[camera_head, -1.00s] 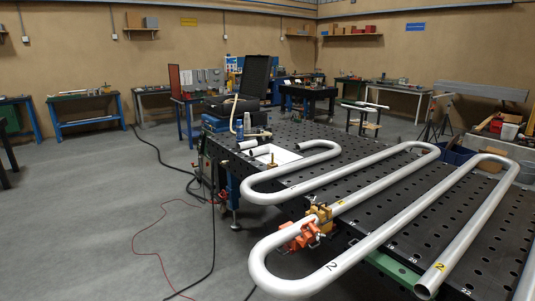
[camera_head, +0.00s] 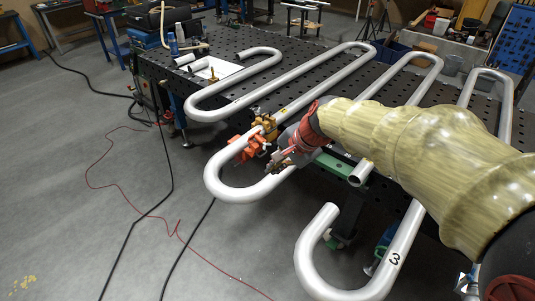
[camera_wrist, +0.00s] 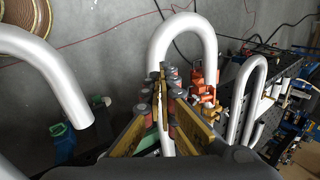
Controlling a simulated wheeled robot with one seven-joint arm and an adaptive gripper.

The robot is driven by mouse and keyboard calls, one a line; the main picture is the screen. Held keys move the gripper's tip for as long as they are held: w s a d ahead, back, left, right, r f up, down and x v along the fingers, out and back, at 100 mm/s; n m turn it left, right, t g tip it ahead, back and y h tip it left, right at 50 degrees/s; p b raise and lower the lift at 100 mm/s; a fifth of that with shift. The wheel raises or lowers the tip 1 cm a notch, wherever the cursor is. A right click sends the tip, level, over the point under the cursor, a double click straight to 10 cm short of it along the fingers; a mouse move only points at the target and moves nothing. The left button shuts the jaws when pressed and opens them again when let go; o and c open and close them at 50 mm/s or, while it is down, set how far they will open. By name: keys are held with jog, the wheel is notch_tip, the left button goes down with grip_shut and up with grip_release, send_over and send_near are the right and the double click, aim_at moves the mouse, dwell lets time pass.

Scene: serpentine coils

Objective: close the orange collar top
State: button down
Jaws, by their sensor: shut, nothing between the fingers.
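The orange collar (camera_head: 243,151) sits on the white coil pipe (camera_head: 222,183) near the rounded bend at the table's front edge. Its top cannot be made out clearly. In the wrist view the orange collar (camera_wrist: 203,92) shows right of the fingers, beside the pipe's straight leg. My gripper (camera_head: 279,161) is just right of the collar in the head view and looks apart from it. In the wrist view my gripper's fingertips (camera_wrist: 164,73) are together and empty, in front of the white pipe loop. They hide part of the pipe.
A yellow clamp (camera_head: 266,125) sits on the pipe close behind the collar. The perforated black table (camera_head: 223,40) carries more coil runs. Cables lie on the floor at left.

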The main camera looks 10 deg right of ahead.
aim_at(258, 146)
jog(key=w+d+f+m+p, duration=0.2)
jog(key=w+f+m, duration=0.3)
jog(key=w, duration=0.2)
jog(key=w+d+f+m+p, duration=0.3)
jog(key=w+f+m, duration=0.3)
jog(key=w, duration=0.2)
jog(key=w+d+f+m+t+y+p, duration=0.1)
jog(key=w+d+f+m+p, duration=0.2)
jog(key=w+f+m, duration=0.2)
jog(key=shift+w+f+m, duration=0.15)
jog(key=shift+w+m, duration=0.05)
jog(key=shift+w, duration=0.65)
jog(key=shift+w+f+m, duration=0.1)
jog(key=shift+w+m, duration=0.1)
jog(key=shift+w, duration=0.65)
jog(key=b+x, duration=0.1)
jog(key=x, duration=0.9)
jog(key=shift+b, duration=0.3)
jog(key=shift+p, duration=0.4)
jog(key=shift+r+p, duration=0.25)
jog(key=shift+p, duration=0.95)
